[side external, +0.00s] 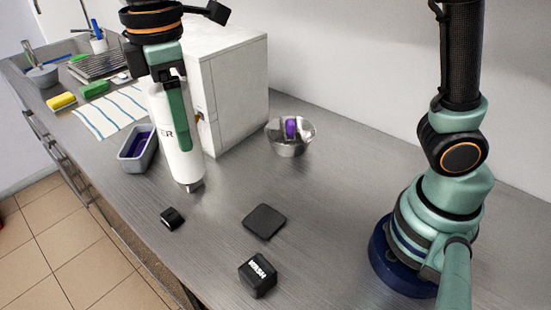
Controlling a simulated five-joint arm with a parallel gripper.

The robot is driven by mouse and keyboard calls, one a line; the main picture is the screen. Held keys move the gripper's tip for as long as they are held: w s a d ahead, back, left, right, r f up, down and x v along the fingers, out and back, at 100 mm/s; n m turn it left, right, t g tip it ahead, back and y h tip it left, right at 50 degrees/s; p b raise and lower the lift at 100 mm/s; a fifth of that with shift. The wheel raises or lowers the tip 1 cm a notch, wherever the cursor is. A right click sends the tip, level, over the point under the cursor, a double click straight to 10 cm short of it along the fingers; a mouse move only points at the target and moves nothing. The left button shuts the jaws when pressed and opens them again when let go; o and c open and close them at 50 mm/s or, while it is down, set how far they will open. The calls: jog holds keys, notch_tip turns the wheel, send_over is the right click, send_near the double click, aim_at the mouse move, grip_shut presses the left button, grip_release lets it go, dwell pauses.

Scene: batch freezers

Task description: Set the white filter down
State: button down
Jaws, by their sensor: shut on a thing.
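The white filter (181,151) is a tall white cylinder with dark lettering, partly hidden, ending "ER", and a metallic tip at its lower end. It is slightly tilted in the side external view, in front of a white box-shaped machine. My gripper (181,115) is shut on its upper part, with one green finger lying along the near side. The filter's lower end is close to the steel counter (222,195); I cannot tell whether it touches.
A grey bin (126,158) with purple contents stands just left of the filter. A metal bowl (288,146) holding a purple item stands behind right. The white machine (241,92) is close behind.

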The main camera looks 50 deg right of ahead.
jog(key=w+d+m, duration=0.3)
jog(key=d+m, duration=0.6)
jog(key=d, duration=2)
jog(key=s+d+m, duration=0.4)
jog(key=s+d, duration=0.4)
jog(key=d, duration=0.2)
jog(key=s+d+m, duration=0.4)
jog(key=s+d, duration=0.3)
jog(key=d, duration=0.4)
notch_tip(320, 180, down, 19)
jog(key=shift+a+f, duration=0.15)
jog(key=shift+s+f, duration=0.1)
jog(key=shift+f, duration=0.05)
jog(key=shift+c, duration=0.4)
grip_release()
